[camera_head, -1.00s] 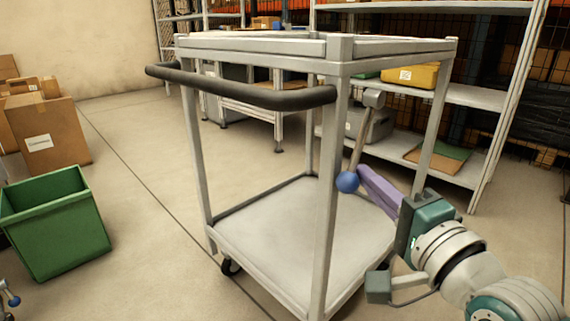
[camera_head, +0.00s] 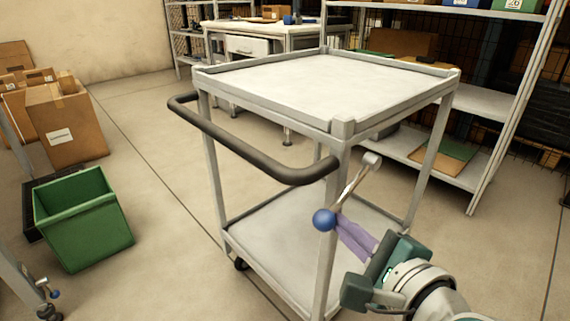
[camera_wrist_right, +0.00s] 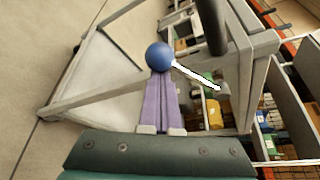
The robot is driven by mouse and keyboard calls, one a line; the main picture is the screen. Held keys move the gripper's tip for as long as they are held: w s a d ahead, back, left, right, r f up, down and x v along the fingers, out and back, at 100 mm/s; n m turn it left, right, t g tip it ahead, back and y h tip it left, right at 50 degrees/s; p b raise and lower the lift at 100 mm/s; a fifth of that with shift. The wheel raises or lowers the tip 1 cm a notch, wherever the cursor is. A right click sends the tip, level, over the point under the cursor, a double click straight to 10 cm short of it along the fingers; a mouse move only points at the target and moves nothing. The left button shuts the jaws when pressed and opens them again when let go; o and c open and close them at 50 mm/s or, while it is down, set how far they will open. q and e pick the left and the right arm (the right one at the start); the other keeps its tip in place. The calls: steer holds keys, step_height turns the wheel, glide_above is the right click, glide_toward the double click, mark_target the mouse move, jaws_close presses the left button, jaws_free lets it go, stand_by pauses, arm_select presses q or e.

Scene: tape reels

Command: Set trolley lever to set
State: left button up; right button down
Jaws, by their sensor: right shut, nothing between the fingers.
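The trolley (camera_head: 330,85) stands in the middle of the head view, grey, with a black push handle (camera_head: 250,158). Its lever (camera_head: 352,187) is a metal rod on the near right side, pivoted at its upper end, slanting down to the left to a blue ball knob (camera_head: 325,220). My right gripper (camera_head: 342,224) is shut and empty, its purple fingers tight together, tips at the knob. In the right wrist view the fingertips (camera_wrist_right: 160,74) lie against or just behind the knob (camera_wrist_right: 159,56); I cannot tell if they touch. My left gripper is out of view.
A green bin (camera_head: 85,225) and cardboard boxes (camera_head: 70,130) stand at the left. A shelf rack (camera_head: 480,100) is behind the trolley on the right, a workbench (camera_head: 265,40) at the back.

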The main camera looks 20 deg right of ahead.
arm_select(q)
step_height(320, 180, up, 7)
steer(key=p, duration=0.5)
steer(key=shift+p, duration=0.35)
arm_select(e)
steer(key=shift+s+a+r+m+g+y, duration=0.1)
steer(key=shift+a+r+m+g+y, duration=0.2)
steer(key=shift+r+m, duration=0.4)
steer(key=shift+s+a+r+m+g+y, duration=0.1)
steer(key=shift+a+r+m+g+y, duration=0.25)
steer(key=shift+r, duration=0.5)
steer(key=shift+s+a+r+m+g+y, duration=0.15)
steer(key=shift+r+m+g, duration=0.1)
steer(key=shift+r+m, duration=0.5)
steer(key=shift+w+r, duration=0.1)
